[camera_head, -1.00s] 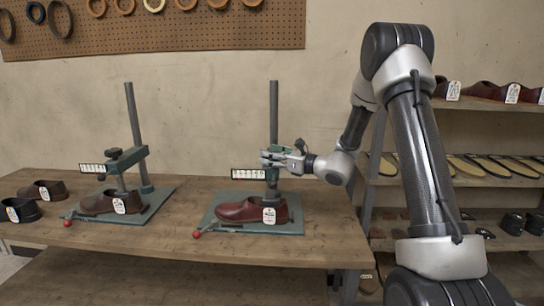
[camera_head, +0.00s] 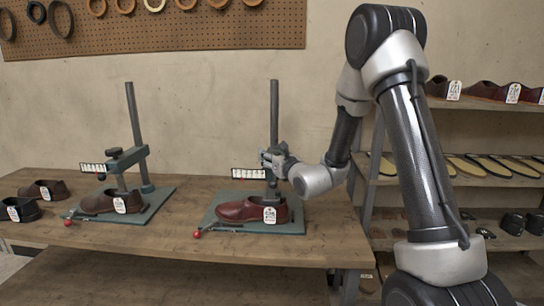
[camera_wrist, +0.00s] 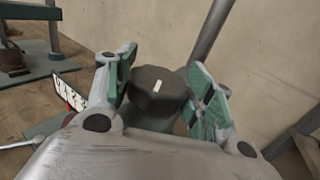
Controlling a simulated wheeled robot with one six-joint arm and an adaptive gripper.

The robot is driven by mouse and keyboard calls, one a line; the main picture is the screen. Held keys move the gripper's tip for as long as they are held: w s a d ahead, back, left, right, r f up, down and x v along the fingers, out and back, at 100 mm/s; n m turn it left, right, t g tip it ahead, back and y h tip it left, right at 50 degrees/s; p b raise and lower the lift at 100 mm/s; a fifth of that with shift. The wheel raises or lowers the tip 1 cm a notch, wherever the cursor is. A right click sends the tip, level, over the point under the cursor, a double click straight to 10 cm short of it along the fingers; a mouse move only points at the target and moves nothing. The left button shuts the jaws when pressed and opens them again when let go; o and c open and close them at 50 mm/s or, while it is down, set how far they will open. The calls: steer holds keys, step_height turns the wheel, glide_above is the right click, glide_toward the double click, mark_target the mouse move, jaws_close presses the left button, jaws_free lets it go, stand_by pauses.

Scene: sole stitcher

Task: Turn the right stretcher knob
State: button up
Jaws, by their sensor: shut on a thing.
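The right stretcher (camera_head: 274,112) has a grey post on a green base plate (camera_head: 285,228), with a dark red shoe (camera_head: 238,211) under its arm. My gripper (camera_head: 272,158) is at the stretcher's head, reaching in from the right. In the wrist view the dark faceted knob (camera_wrist: 160,84) sits between the two green-padded fingers (camera_wrist: 160,92), and my gripper is shut on it. A short white mark on its top points nearly straight up, tilted slightly right. In the head view my gripper hides the knob.
The left stretcher (camera_head: 135,120) stands with a brown shoe (camera_head: 98,202) on the same wooden bench (camera_head: 190,255). A scale plate (camera_head: 248,173) is just left of my gripper. Shelves (camera_head: 470,105) of shoes and soles stand right.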

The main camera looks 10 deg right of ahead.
stand_by(0.3)
steer(key=o, duration=1)
steer(key=v, duration=0.7)
steer(key=shift+s, duration=0.25)
